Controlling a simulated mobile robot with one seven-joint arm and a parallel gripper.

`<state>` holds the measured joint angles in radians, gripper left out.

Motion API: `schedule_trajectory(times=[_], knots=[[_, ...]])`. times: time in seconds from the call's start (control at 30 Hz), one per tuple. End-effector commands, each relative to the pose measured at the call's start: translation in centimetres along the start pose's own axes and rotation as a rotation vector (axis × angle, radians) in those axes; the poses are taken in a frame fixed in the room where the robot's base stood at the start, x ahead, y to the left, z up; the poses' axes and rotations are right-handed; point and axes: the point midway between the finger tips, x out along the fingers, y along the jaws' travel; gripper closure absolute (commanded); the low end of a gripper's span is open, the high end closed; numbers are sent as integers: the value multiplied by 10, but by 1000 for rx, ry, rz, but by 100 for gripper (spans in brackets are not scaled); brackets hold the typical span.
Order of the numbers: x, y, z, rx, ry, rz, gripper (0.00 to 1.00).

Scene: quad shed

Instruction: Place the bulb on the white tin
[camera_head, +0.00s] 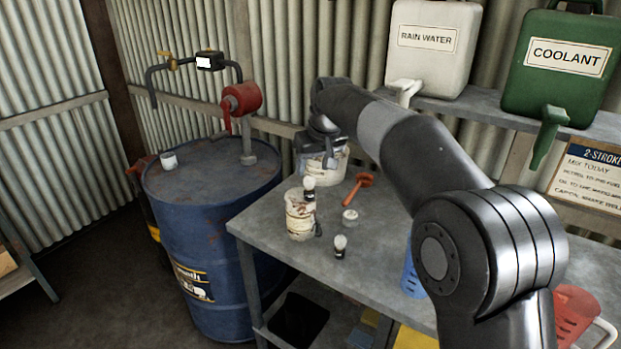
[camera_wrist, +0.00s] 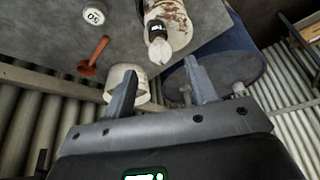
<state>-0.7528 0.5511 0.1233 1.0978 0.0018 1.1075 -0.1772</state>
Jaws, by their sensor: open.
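The white tin (camera_head: 299,223), rust-stained, stands on the grey bench; it also shows at the top of the wrist view (camera_wrist: 172,12). A bulb (camera_head: 309,184) with white glass and a black base stands upright on the tin's top. In the wrist view this bulb (camera_wrist: 160,48) points glass end toward the camera. A second, similar bulb (camera_head: 340,243) stands on the bench in front of the tin. My gripper (camera_head: 318,152) is behind the tin, apart from it. In the wrist view its fingers (camera_wrist: 157,78) are spread with nothing held between them.
A white bucket (camera_head: 334,167) stands at the bench's back, partly behind my gripper. An orange plunger-like tool (camera_head: 357,186) and a small round white pot (camera_head: 350,216) lie right of the tin. A blue drum (camera_head: 210,240) stands left. Water and coolant containers sit on the shelf above.

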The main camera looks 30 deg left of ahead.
Motion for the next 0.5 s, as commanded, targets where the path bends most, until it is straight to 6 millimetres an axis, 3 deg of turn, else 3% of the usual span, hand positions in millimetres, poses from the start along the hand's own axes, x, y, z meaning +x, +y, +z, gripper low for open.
schedule_trajectory(times=[0.2, 0.5], knots=[[-28, 0, 0, 0, 1, 0, 48], [-33, 0, 0, 0, -1, 0, 48]])
